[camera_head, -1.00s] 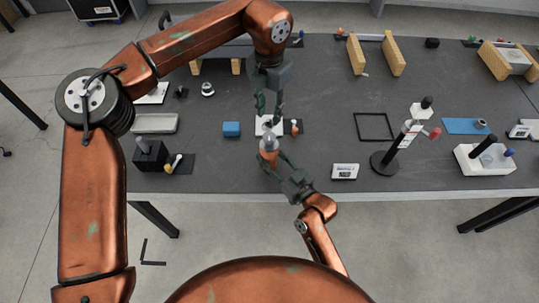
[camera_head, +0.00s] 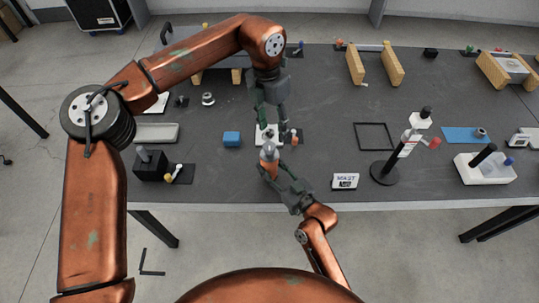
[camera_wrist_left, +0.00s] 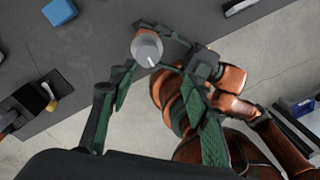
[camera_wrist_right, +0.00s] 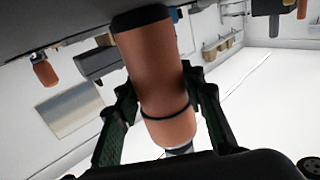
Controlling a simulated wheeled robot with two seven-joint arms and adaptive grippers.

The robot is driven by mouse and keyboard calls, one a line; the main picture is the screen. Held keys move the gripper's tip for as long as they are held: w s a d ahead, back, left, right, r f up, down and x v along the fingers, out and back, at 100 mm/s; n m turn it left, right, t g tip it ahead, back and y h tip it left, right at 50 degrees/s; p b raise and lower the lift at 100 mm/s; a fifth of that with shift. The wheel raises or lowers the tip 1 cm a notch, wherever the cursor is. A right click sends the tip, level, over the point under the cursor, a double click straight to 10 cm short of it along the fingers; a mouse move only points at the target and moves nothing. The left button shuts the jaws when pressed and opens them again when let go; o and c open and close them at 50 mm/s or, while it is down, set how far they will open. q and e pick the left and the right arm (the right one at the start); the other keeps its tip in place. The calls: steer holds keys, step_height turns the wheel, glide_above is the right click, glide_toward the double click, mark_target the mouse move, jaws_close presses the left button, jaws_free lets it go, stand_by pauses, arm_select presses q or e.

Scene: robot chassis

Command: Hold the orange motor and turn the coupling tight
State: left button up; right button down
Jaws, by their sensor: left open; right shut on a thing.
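The orange motor (camera_head: 268,169) stands roughly upright in the head view, with the round grey coupling (camera_head: 268,148) at its upper end. My right gripper (camera_head: 271,172) is shut around the motor body. In the right wrist view the orange cylinder (camera_wrist_right: 155,75) sits between the green finger pads. My left gripper (camera_head: 270,140) comes down from above, open, with its fingers spread near the coupling. In the left wrist view the coupling's grey disc (camera_wrist_left: 147,48) shows beyond the spread fingers. I cannot tell whether either finger touches it.
A white plate (camera_head: 261,132) lies behind the motor, with a small orange-and-dark part (camera_head: 294,137) beside it. A blue block (camera_head: 232,139) is to the left. A MAST label block (camera_head: 345,181) and a black-based stand (camera_head: 384,173) are to the right. The dark table is clear between these.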

mark_target(269, 145)
arm_select(q)
steer(key=f+m+g+h, duration=0.1)
steer(key=s+d+f+m+g+h, duration=0.1)
steer(key=h, duration=0.1)
steer(key=s+d+f+m+g+h, duration=0.1)
steer(key=f+m, duration=0.1)
steer(key=shift+s+d, duration=0.15)
steer(key=shift+d, duration=0.1)
steer(key=w+a+m+h, duration=0.1)
steer(key=h, duration=0.2)
steer(key=a+f+m+h, duration=0.1)
steer(key=a+m+h, duration=0.1)
steer(key=h, duration=0.1)
steer(key=w+a+m+h, duration=0.1)
steer(key=m+h, duration=0.1)
steer(key=h, duration=0.2)
steer(key=shift+w+a+f+g, duration=0.15)
steer(key=shift+w+a+g, duration=0.15)
steer(key=shift+a+g, duration=0.1)
steer(key=a+f+t+h, duration=0.3)
steer(key=a+f+t, duration=0.2)
steer(key=a, duration=0.5)
steer(key=shift+m, duration=0.3)
steer(key=d, duration=1.1)
steer(key=shift+w+d+f, duration=0.1)
steer(key=shift+w+d, duration=0.1)
steer(key=shift+w, duration=0.05)
steer(key=shift+c, duration=0.2)
steer(key=c, duration=1.1)
